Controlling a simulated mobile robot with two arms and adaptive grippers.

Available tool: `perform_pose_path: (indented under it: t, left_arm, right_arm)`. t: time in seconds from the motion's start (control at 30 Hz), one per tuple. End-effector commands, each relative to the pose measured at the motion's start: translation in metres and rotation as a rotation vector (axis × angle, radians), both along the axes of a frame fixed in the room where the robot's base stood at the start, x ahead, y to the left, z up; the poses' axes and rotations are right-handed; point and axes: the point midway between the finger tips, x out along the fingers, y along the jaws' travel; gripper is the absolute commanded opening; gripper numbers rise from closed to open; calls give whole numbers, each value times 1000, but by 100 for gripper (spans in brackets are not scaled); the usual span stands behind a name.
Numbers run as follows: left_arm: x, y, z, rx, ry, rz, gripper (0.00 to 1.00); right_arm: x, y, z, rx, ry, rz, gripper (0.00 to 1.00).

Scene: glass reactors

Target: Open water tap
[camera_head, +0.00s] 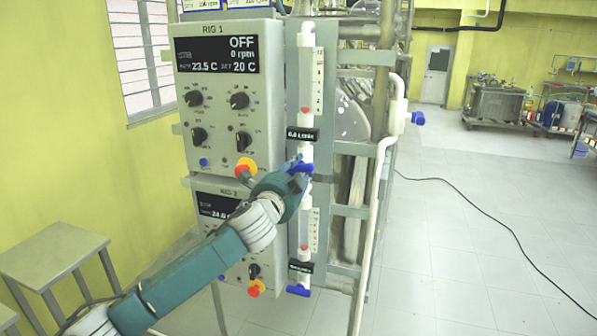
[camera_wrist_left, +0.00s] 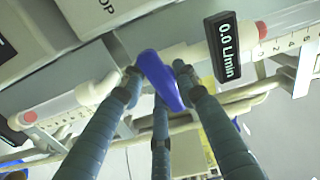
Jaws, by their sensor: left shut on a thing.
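The water tap is a blue handle (camera_head: 300,168) on the white vertical pipe of the upper flow meter (camera_head: 317,80). My left gripper (camera_head: 296,174) reaches it from the lower left in the head view. In the left wrist view the blue handle (camera_wrist_left: 162,80) lies between the fingertips of my left gripper (camera_wrist_left: 158,78), which is shut on it. The fingers hide part of the handle. The black display (camera_wrist_left: 225,47) beside it reads 0.0 L/min. My right gripper is not in view.
The RIG 1 control box (camera_head: 230,95) stands left of the pipe, showing OFF and 0 rpm. A second blue tap (camera_head: 298,291) sits lower on the panel. A white pipe (camera_head: 380,180) runs at the right. A grey stool (camera_head: 52,255) is at the left. The floor at the right is mostly clear, with a black cable (camera_head: 490,222).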

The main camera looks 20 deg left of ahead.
Motion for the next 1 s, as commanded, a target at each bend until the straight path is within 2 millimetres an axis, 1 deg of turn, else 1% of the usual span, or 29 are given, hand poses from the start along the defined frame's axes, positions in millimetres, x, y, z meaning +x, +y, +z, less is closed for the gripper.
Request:
perform_pose_path:
  t: [0.03, 0.1, 0.5, 1.0]
  left_arm:
    - [0, -2, -6, -35, 9, -1, 4]
    - [0, -2, -7, -88, 11, -1, 4]
    - [0, -5, -6, -462, 26, -3, 4]
    - [0, -8, -3, -935, 44, -1, 4]
  right_arm:
    - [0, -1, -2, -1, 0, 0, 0]
    - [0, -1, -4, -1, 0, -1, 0]
    - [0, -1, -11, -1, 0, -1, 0]
    - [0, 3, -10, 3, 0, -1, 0]
